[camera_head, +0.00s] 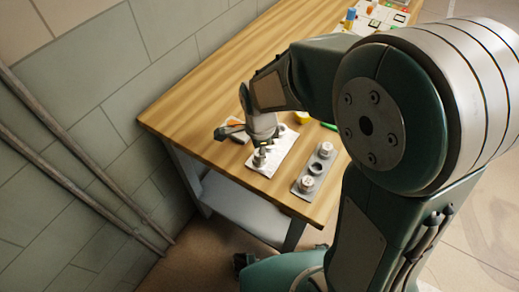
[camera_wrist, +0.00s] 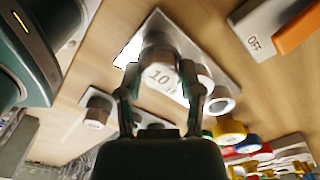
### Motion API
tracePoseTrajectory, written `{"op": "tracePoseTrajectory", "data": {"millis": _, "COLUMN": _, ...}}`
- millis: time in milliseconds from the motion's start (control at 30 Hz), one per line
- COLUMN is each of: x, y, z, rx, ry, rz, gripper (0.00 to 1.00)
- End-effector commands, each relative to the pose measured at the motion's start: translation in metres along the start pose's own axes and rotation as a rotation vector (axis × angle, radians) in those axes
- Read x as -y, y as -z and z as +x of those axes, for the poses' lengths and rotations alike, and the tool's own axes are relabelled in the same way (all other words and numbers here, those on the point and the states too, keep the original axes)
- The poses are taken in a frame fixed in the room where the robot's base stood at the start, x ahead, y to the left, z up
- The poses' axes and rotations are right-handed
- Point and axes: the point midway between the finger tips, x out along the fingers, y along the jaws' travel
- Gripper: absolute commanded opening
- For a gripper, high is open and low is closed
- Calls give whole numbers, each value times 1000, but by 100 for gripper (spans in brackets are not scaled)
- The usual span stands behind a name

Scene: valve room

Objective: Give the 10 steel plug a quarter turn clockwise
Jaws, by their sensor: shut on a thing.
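The steel plug marked 10 (camera_wrist: 158,76) stands in a pale metal plate in the wrist view, with its number facing the camera. My gripper (camera_wrist: 160,92) has one finger on each side of this plug and is shut on it. In the head view my gripper (camera_head: 262,143) points down at the pale plate (camera_head: 284,150) on the wooden table. The plug's lower part and its seat are partly hidden by the fingers and the plug itself.
A grey plate (camera_head: 312,170) with plugs stands to the right on the table (camera_head: 210,95). A grey block marked OFF (camera_wrist: 262,28) with an orange part (camera_wrist: 298,30) lies near the plate. Several coloured round pieces (camera_wrist: 230,131) are close by. A wall borders the table's left.

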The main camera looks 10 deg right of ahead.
Motion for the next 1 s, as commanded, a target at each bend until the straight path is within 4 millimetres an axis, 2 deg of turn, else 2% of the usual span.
{"op": "tracePoseTrajectory", "data": {"millis": 533, "x": -1, "y": 0, "z": 1, "rx": 0, "ry": -3, "rz": 5, "gripper": 0}}
{"op": "tracePoseTrajectory", "data": {"millis": 800, "x": -1, "y": 0, "z": 2, "rx": -1, "ry": -3, "rz": 232, "gripper": 0}}
{"op": "tracePoseTrajectory", "data": {"millis": 1000, "x": -1, "y": 0, "z": 2, "rx": -1, "ry": -4, "rz": 261, "gripper": 0}}
